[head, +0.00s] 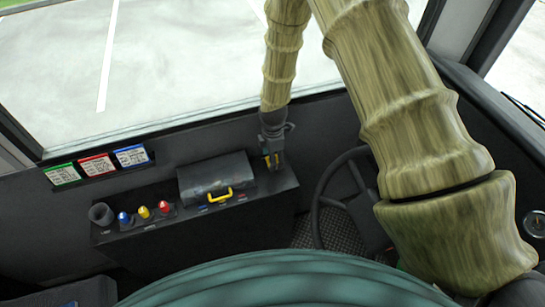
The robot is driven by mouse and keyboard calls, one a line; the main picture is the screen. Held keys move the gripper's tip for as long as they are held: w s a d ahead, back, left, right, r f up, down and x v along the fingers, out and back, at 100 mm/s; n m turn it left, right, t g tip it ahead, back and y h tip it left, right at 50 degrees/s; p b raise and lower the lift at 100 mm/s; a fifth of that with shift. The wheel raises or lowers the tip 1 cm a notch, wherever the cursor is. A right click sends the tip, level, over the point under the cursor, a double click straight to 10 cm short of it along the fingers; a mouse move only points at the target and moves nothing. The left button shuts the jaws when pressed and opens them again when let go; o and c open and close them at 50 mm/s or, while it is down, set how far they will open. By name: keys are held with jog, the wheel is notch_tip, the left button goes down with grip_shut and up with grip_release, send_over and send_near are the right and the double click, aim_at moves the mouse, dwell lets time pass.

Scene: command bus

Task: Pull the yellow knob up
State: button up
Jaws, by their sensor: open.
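The yellow knob (144,212) stands on the dark side console, between a blue knob (124,218) and a red knob (164,207). Nothing covers it in the head view. My gripper (272,163) points down at the right end of the console, to the right of the knobs and apart from them. It is open. A small yellow patch shows at its fingers; I cannot tell whether it belongs to the gripper or to something behind it.
A dark box with a yellow handle (220,194) stands on the console (255,203) between the knobs and my gripper. A dark cup-like socket (100,213) is left of the blue knob. The steering wheel (316,207) is at right. Three labels (97,165) hang behind.

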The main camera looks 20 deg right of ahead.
grip_shut()
jog(key=shift+w+r+p, duration=0.1)
jog(key=shift+r+p, duration=0.35)
jog(key=shift+r, duration=0.7)
grip_release()
notch_tip(320, 180, up, 12)
jog(key=shift+a, duration=0.1)
dwell(0.5)
